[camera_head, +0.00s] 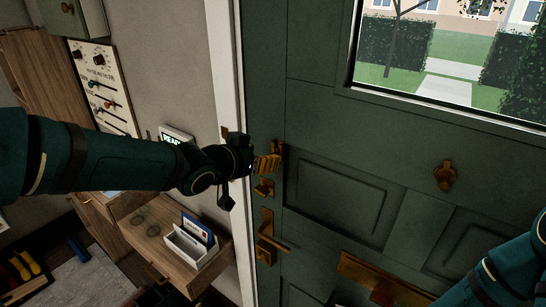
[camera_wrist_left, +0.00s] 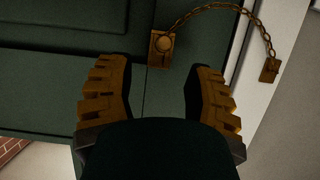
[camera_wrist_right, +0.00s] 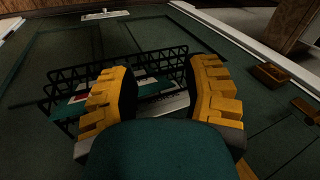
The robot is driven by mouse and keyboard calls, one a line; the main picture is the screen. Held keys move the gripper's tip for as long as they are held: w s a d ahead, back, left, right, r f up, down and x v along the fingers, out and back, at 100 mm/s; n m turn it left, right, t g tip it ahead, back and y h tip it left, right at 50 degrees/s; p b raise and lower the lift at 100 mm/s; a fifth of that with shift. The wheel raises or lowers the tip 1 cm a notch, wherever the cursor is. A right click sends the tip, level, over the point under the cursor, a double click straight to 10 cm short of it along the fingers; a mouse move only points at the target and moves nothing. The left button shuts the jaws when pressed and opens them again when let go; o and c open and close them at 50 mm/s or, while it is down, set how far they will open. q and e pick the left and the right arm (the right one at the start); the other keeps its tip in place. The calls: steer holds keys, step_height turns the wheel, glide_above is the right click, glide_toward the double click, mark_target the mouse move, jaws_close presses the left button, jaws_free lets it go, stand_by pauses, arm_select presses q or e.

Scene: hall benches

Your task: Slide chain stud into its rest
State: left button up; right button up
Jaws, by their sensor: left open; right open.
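The brass door chain (camera_wrist_left: 222,8) arcs in the left wrist view from a brass plate (camera_wrist_left: 158,60) on the green door to a small brass bracket (camera_wrist_left: 269,71) on the white frame. A round stud (camera_wrist_left: 164,42) shows on the door plate at the chain's end; I cannot tell how it is seated. My left gripper (camera_wrist_left: 160,75) is open and empty, its fingers pointing toward the plate. In the head view the left gripper (camera_head: 269,162) is at the door's edge and covers much of the chain area. My right gripper (camera_wrist_right: 163,72) is open before a black wire basket.
The green door (camera_head: 340,165) carries a thumbturn (camera_head: 264,187), a lever handle (camera_head: 268,242) and a brass knob (camera_head: 445,176). The black wire basket (camera_wrist_right: 70,84) holds papers. An open wooden drawer (camera_head: 165,258) with a white box (camera_head: 190,250) juts out below my left arm.

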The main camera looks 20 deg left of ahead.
arm_select(q)
steer(key=b+x, duration=0.1)
steer(key=x, duration=0.1)
steer(key=b+x, duration=0.1)
steer(key=x, duration=0.2)
steer(key=shift+a+f+b, duration=0.15)
steer(key=shift+f+b, duration=0.2)
steer(key=shift+f, duration=0.05)
steer(key=shift+s+r, duration=0.1)
steer(key=shift+r, duration=0.05)
jaws_close()
